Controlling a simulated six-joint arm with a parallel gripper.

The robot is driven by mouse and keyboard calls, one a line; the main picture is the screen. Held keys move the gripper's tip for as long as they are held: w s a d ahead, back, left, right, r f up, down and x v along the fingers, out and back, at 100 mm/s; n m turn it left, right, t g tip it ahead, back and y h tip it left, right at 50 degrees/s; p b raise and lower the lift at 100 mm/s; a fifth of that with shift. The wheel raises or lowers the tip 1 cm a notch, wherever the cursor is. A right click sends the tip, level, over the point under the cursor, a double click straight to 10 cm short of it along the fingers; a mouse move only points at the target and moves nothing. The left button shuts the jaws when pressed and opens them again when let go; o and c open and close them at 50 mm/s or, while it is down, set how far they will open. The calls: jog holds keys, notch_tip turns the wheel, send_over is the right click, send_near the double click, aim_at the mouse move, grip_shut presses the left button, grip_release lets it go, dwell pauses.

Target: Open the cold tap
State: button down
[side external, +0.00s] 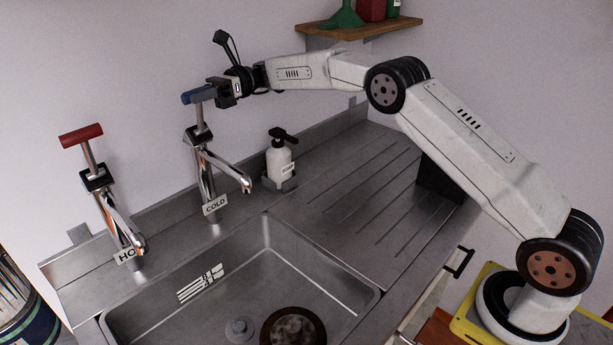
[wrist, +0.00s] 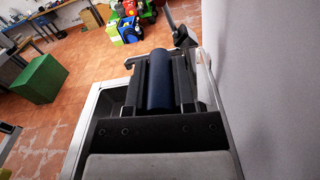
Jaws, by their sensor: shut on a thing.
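The cold tap (side external: 207,165) is chrome, with a COLD label (side external: 215,205) at its base and a blue lever (side external: 198,94) on a stem at its top. My gripper (side external: 218,92) is at the right end of the blue lever and shut on it. In the wrist view the blue lever (wrist: 160,80) lies lengthwise between the jaws of my gripper (wrist: 160,85). The jaws hide part of the lever in the side view. The tap's spout points to the lower right, over the sink. No water shows at the spout.
The hot tap (side external: 115,210) with a red lever (side external: 81,135) stands to the left. A soap bottle (side external: 279,158) stands right of the cold tap. The sink (side external: 290,255) holds a dark round pan (side external: 293,327). The ribbed drainboard (side external: 365,185) is clear. A wall is close behind.

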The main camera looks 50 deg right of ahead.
jog(key=shift+s, duration=0.2)
jog(key=s+f+n, duration=0.1)
jog(key=n, duration=0.2)
jog(key=s+f+n, duration=0.1)
jog(key=s+n, duration=0.1)
jog(key=n, duration=0.1)
jog(key=s+f+n, duration=0.1)
jog(key=s+n, duration=0.1)
jog(key=n, duration=0.1)
jog(key=shift+s+f, duration=0.1)
jog(key=shift+f, duration=0.25)
jog(key=f+n, duration=0.1)
jog(key=n, duration=0.1)
jog(key=shift+s+f+n, duration=0.4)
jog(key=shift+s+f, duration=0.15)
jog(key=shift+f, duration=0.5)
jog(key=shift+c, duration=2.2)
grip_release()
